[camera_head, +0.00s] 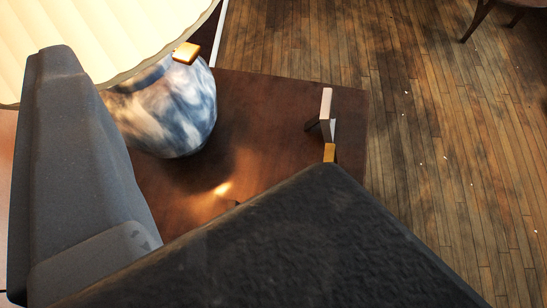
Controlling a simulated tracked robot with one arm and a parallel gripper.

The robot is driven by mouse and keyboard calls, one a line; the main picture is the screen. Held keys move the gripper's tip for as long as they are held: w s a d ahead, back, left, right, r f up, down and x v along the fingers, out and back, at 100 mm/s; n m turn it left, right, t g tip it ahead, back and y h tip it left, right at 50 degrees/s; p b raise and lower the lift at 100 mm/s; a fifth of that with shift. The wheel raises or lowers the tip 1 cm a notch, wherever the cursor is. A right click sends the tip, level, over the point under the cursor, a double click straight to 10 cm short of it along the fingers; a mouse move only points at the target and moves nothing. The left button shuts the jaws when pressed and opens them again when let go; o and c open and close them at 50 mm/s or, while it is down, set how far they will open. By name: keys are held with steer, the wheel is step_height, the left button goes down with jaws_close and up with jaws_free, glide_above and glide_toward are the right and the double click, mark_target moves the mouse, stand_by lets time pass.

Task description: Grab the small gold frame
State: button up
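A small frame-like object (326,104) stands near the right edge of the dark wooden table (270,105). I see it almost edge-on from above, with a pale pinkish top edge and a dark stand leg on its left. A gold-coloured part (329,152) shows at its near end; I cannot tell whether it is the same piece. My gripper (192,112) shows as a grey finger at the left and a large dark part across the bottom. They are spread wide apart with nothing held between them. The dark part hides the table's near side and comes close below the gold part.
A lamp with a marbled blue-and-white base (168,108) and a cream shade (80,35) stands at the upper left. A small gold block (186,53) shows against it. Wooden floor (440,140) lies open to the right. A chair leg (478,20) is at the top right.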

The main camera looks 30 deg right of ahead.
steer(key=w+d+f+m+g+h+p, duration=0.1)
steer(key=w+f+h+p, duration=0.1)
steer(key=f, duration=0.6)
steer(key=w+d+f+m+g+h+p, duration=0.1)
steer(key=w+d+f+m, duration=0.15)
steer(key=f, duration=0.65)
steer(key=w+d+f+m+h+p, duration=0.1)
steer(key=w+f+h+p, duration=0.15)
steer(key=f, duration=0.55)
steer(key=s+d+f+g+h+p, duration=0.2)
steer(key=s+d+f+h, duration=0.1)
steer(key=s+d+f, duration=0.3)
steer(key=s+d+f+g+h+p, duration=0.1)
steer(key=s+d+f+g+h, duration=0.2)
steer(key=f, duration=0.5)
steer(key=shift+m+t, duration=0.25)
steer(key=shift+t, duration=0.45)
steer(key=b+x, duration=0.1)
steer(key=x, duration=0.3)
steer(key=b+x, duration=0.1)
steer(key=x, duration=0.4)
steer(key=s+b+x, duration=0.1)
steer(key=x, duration=0.3)
steer(key=shift+w+d+f, duration=0.2)
steer(key=shift+d+f, duration=0.3)
steer(key=shift+w+d, duration=0.25)
jaws_close()
